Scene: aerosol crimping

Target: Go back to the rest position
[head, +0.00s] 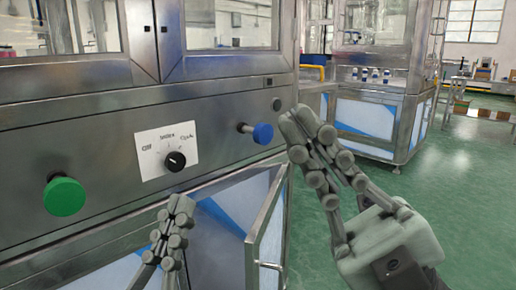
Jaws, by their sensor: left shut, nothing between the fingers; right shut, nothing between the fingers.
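My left gripper (181,204) is shut and empty in the lower left of the head view. It points up in front of the machine, just below the rotary knob (175,161). My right gripper (300,118) is shut and empty right of centre. Its fingertips show just right of the blue button (263,133), and I cannot tell the gap in depth. The machine's steel front panel (110,118) also carries a green button (65,196) at the left.
A lower cabinet door (268,232) of the machine stands swung open between my two grippers. A second machine (378,118) stands further back at the right. The green floor (470,190) at the right is clear.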

